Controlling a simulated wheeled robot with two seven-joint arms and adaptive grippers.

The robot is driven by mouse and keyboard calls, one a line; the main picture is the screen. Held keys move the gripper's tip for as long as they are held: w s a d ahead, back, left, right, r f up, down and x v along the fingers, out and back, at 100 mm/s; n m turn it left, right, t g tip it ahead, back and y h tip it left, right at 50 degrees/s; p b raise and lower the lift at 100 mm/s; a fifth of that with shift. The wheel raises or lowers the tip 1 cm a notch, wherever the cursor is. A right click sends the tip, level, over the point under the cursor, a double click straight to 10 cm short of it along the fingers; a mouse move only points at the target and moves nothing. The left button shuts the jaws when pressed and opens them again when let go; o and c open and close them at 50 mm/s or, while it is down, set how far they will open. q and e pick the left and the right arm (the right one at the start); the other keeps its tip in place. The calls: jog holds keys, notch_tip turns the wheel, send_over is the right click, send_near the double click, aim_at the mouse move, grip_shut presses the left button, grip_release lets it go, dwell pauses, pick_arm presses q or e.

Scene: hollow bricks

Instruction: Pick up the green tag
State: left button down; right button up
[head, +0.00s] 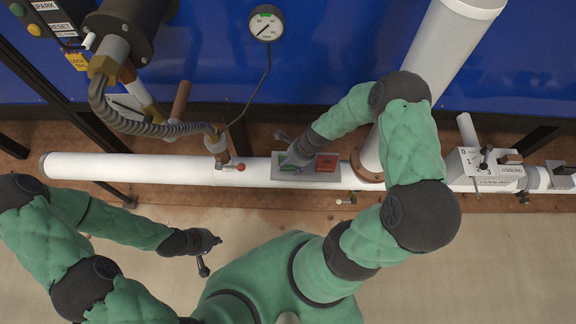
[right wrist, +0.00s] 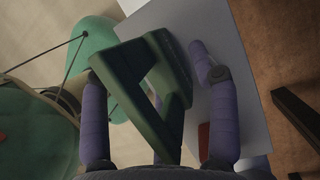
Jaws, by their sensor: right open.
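The green tag (head: 288,169) lies on the left part of a grey plate (head: 307,178) on the white pipe. In the right wrist view it shows large as a dark green hollow frame (right wrist: 172,75) with an opening through it. My right gripper (head: 284,150) is at the tag. Its fingers (right wrist: 150,60) are open, one on each side of the green frame; I cannot tell whether they touch it. My left gripper (head: 212,256) is open and empty, low at left-centre in the head view, away from the plate.
A red block (head: 326,163) sits on the plate right of the green tag; a bit of red shows in the right wrist view (right wrist: 204,136). A red-knobbed valve (head: 240,167) is to the left. A gauge (head: 266,23) and hose stand behind. A numbered box (head: 484,168) is at right.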

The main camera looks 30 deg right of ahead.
grip_shut()
jog(key=shift+r, duration=0.15)
